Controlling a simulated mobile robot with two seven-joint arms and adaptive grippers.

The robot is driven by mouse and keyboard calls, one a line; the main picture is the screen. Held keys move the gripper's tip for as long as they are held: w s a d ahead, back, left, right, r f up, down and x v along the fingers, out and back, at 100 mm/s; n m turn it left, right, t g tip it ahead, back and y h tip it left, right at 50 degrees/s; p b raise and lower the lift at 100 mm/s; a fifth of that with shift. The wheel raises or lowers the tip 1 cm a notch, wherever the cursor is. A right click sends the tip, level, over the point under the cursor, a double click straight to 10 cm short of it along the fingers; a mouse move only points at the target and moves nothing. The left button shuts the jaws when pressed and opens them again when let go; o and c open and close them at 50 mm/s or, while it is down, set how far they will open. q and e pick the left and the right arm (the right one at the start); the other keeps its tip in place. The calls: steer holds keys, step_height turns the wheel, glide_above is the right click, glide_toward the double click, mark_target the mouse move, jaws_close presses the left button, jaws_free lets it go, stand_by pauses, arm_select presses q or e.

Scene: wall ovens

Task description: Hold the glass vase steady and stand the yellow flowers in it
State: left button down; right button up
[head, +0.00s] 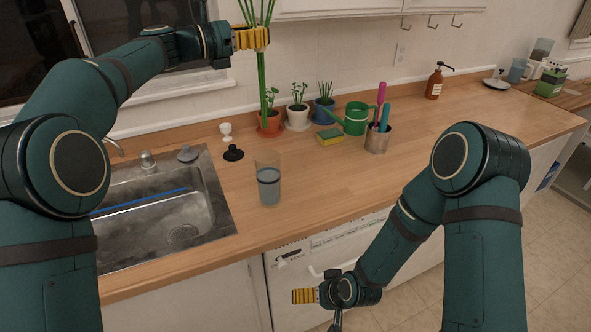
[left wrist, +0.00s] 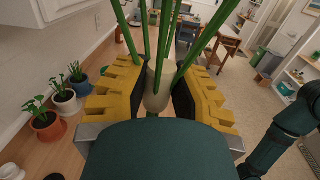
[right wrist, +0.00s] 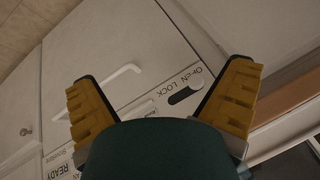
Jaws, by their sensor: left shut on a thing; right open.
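The glass vase (head: 268,180) stands upright on the wooden counter beside the sink, with what looks like water in its lower part. My left gripper (head: 251,38) is shut on the flowers' green stems (head: 261,80), high above the counter. The stems hang down steeply, their lower ends above and behind the vase and apart from it. The blossoms are out of the head view. In the left wrist view the stems (left wrist: 165,40) pass between the yellow fingers. My right gripper (head: 305,296) is open and empty, low in front of the dishwasher; its spread fingers show in the right wrist view (right wrist: 165,100).
The sink (head: 150,225) lies left of the vase. Behind are potted plants (head: 298,115), a sponge (head: 330,136), a green watering can (head: 356,117) and a utensil cup (head: 378,140). The counter (head: 330,185) right of the vase is clear. The dishwasher front (right wrist: 130,75) faces my right gripper.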

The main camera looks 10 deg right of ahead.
steer(key=w+r+n+t, duration=0.1)
steer(key=w+r, duration=0.2)
steer(key=w, duration=0.1)
steer(key=w+r+n+t+y, duration=0.1)
steer(key=w+r, duration=0.1)
steer(key=w, duration=0.2)
steer(key=w+a+r+n+t, duration=0.1)
steer(key=w+r, duration=0.2)
steer(key=w, duration=0.1)
steer(key=shift+w+r+t, duration=0.1)
steer(key=shift+r+t, duration=0.2)
steer(key=shift+r, duration=0.05)
steer(key=n+t+y, duration=0.2)
steer(key=n+y, duration=0.1)
steer(key=n, duration=0.2)
glide_toward(269, 182)
step_height(269, 182, down, 3)
steer(key=w+d, duration=0.1)
steer(key=w, duration=0.1)
steer(key=shift+y, duration=0.3)
steer(key=x, duration=1.1)
steer(key=shift+w, duration=0.35)
steer(key=c, duration=1.3)
